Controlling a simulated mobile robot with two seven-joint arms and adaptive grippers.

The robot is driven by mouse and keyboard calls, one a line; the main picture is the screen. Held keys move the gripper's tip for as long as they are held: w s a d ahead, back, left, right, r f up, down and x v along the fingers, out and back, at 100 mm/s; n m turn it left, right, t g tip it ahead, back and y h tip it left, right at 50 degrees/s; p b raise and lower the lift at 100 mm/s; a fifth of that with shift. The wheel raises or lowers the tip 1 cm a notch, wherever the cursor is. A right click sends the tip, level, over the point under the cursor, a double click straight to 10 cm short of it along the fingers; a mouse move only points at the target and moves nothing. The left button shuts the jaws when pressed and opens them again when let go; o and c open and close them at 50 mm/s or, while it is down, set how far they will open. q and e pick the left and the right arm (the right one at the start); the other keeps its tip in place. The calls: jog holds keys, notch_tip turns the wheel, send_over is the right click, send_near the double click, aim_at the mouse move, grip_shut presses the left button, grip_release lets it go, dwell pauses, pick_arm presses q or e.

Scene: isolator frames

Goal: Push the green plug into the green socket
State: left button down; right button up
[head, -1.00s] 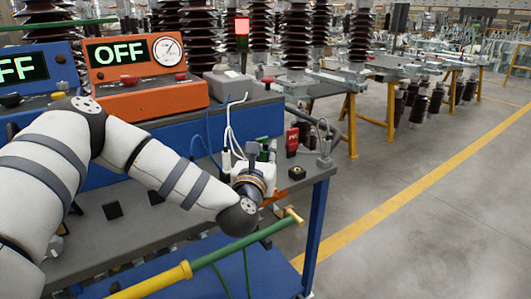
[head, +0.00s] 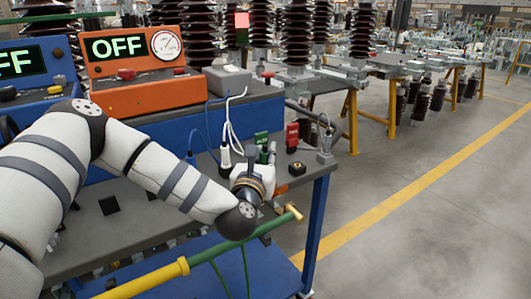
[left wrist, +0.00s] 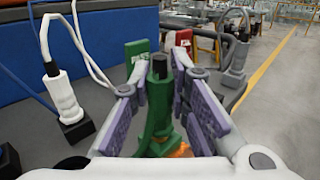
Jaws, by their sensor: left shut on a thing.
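The green plug (left wrist: 157,100) stands about upright between the two purple-padded fingers of my left gripper (left wrist: 160,112) in the left wrist view. The gripper is shut on it. In the head view my left gripper (head: 265,172) is low over the right end of the grey bench, and its wrist hides most of the plug. The green socket cannot be made out clearly; the plug and fingers cover the spot beneath. A green tag (head: 262,139) stands just behind the plug. My right gripper is not in view.
A white plug (head: 225,155) and a blue plug (head: 190,158) stand to the left. A red tag (head: 292,135), a black socket (head: 297,168) and a grey plug (head: 325,145) are to the right. A green and yellow rod (head: 230,248) crosses in front of the bench (head: 130,235).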

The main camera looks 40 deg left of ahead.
pick_arm(q)
jog(key=shift+f, duration=0.55)
jog(key=c, duration=1.4)
grip_release()
jog(key=shift+c, duration=0.2)
jog(key=v, duration=1.2)
